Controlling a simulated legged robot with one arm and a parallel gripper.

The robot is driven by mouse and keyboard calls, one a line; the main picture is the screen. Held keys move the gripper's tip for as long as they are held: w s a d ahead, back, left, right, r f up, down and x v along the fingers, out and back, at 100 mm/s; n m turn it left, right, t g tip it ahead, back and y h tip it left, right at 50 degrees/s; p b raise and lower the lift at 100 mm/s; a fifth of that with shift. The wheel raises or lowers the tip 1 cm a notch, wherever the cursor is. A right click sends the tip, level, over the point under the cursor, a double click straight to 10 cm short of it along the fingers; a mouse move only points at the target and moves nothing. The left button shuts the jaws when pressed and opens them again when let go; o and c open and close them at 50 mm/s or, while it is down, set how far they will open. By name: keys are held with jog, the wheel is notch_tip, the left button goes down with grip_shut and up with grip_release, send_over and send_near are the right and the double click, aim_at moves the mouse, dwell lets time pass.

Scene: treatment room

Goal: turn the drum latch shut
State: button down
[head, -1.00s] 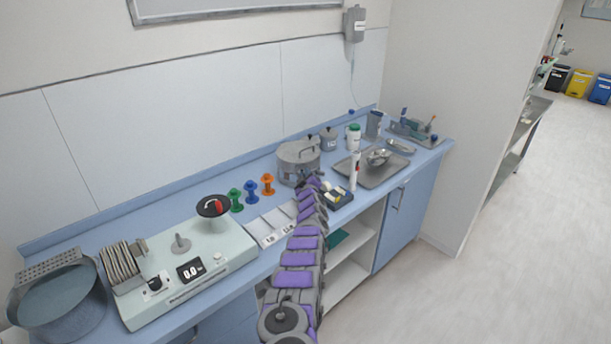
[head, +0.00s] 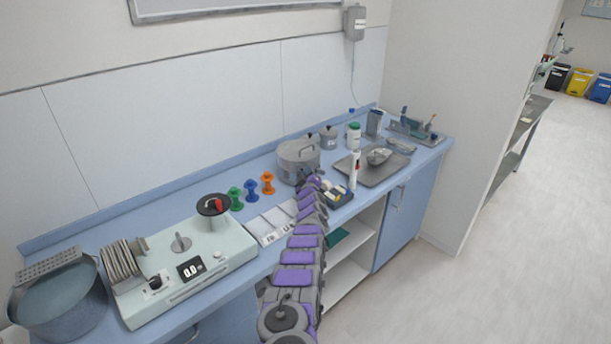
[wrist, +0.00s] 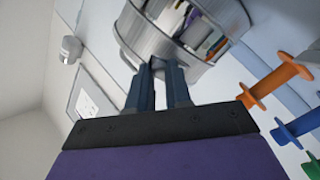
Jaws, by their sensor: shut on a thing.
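The grey metal drum (head: 298,163) stands on the blue counter at the back, with a handle on its lid. In the wrist view the drum (wrist: 165,48) appears tilted, and an opening in its side shows coloured contents (wrist: 205,38). My gripper (wrist: 161,68) is at the drum's side wall, its two dark fingers nearly together on a small part there. That part, which I take for the latch, is mostly hidden between the fingertips. In the head view my gripper (head: 311,182) is at the drum's front right, largely hidden by my arm.
Orange (head: 267,184), blue (head: 252,191) and green (head: 236,199) spools stand left of the drum. A dark box (head: 341,197) is close right of my gripper, with a metal tray (head: 360,179) beyond. A pale machine (head: 150,300) fills the counter's left.

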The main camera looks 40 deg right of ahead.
jog(key=shift+r, duration=0.15)
jog(key=c, duration=1.1)
grip_release()
jog(key=shift+w+d, duration=0.1)
jog(key=shift+o, duration=0.2)
